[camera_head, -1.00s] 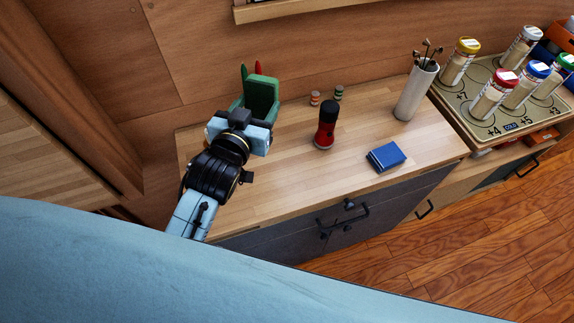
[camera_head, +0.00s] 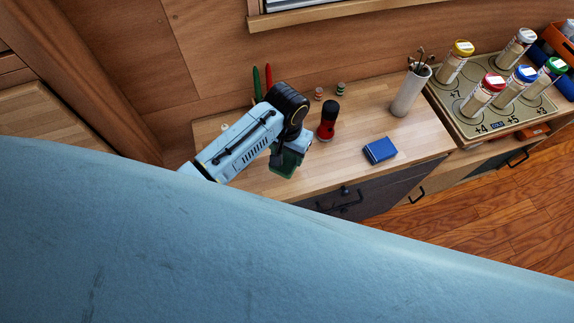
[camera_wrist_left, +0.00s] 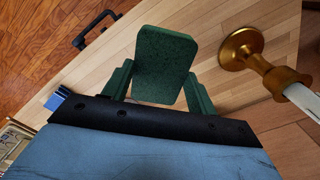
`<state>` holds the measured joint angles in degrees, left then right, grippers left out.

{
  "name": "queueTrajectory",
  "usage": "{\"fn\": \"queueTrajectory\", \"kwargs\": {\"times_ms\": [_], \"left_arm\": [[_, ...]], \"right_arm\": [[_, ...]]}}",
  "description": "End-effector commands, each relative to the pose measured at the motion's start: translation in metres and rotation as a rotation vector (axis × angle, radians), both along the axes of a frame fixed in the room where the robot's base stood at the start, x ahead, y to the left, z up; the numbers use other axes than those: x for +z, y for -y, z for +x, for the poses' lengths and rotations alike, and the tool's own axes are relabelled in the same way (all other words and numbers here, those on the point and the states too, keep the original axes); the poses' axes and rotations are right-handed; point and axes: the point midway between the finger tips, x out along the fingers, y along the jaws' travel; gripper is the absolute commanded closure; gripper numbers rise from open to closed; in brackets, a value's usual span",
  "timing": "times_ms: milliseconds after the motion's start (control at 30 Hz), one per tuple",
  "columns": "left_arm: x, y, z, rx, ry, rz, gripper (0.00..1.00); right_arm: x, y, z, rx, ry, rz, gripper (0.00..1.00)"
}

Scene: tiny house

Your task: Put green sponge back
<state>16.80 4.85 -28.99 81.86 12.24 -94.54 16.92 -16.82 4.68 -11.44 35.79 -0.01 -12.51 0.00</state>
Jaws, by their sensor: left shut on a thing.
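The green sponge (camera_wrist_left: 165,65) is a flat rounded block in the left wrist view, standing out between the green fingers of my left gripper (camera_wrist_left: 160,90). My left gripper (camera_head: 285,163) is shut on it. In the head view, the gripper points down over the left part of the wooden counter (camera_head: 350,115), and my arm partly hides the sponge there. I cannot tell whether the sponge touches the counter. My right gripper is not in view.
A red and black flashlight (camera_head: 328,121) stands just right of my left gripper. A blue box (camera_head: 380,150) lies further right. A white holder (camera_head: 409,92) and a tray of jars (camera_head: 455,120) stand beyond. A brass candlestick (camera_wrist_left: 242,48) with a white candle stands near the sponge.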

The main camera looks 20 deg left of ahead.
Motion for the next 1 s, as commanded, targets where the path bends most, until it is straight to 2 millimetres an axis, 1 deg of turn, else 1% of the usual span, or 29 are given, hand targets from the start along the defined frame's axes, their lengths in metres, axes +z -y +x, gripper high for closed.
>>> {"fn": "queueTrajectory", "kwargs": {"times_ms": [33,100,267,400,500,600,767,800,933,967,1000], "left_arm": [[-0.013,0.000,-0.001,0.000,-0.003,0.001,0.61],[-0.024,0.000,-0.001,0.000,-0.001,0.000,0.61],[-0.038,0.001,0.000,-0.001,0.001,0.000,0.61],[-0.059,0.000,-0.001,-0.001,0.001,0.001,0.61],[-0.072,0.000,0.000,-0.001,0.002,0.000,0.61],[-0.076,0.001,0.000,-0.001,0.004,-0.001,0.61],[-0.076,0.001,0.000,-0.001,0.005,-0.001,0.61],[-0.076,0.001,0.000,-0.001,0.005,-0.001,0.40],[-0.076,0.001,0.000,-0.001,0.005,-0.001,0.23],[-0.076,0.001,0.000,-0.001,0.005,-0.001,0.21],[-0.076,0.001,0.000,-0.001,0.005,-0.001,0.21]], "right_arm": [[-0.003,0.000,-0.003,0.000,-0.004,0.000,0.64],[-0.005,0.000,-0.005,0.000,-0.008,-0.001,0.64],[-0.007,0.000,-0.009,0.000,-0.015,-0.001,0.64],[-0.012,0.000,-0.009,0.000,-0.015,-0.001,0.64],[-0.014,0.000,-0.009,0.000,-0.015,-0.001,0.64],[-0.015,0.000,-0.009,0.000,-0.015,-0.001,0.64],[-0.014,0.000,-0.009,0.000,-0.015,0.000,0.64],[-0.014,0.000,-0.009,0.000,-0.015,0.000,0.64],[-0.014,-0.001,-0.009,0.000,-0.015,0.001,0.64],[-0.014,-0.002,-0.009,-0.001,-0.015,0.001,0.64],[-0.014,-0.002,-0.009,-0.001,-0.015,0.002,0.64]]}}
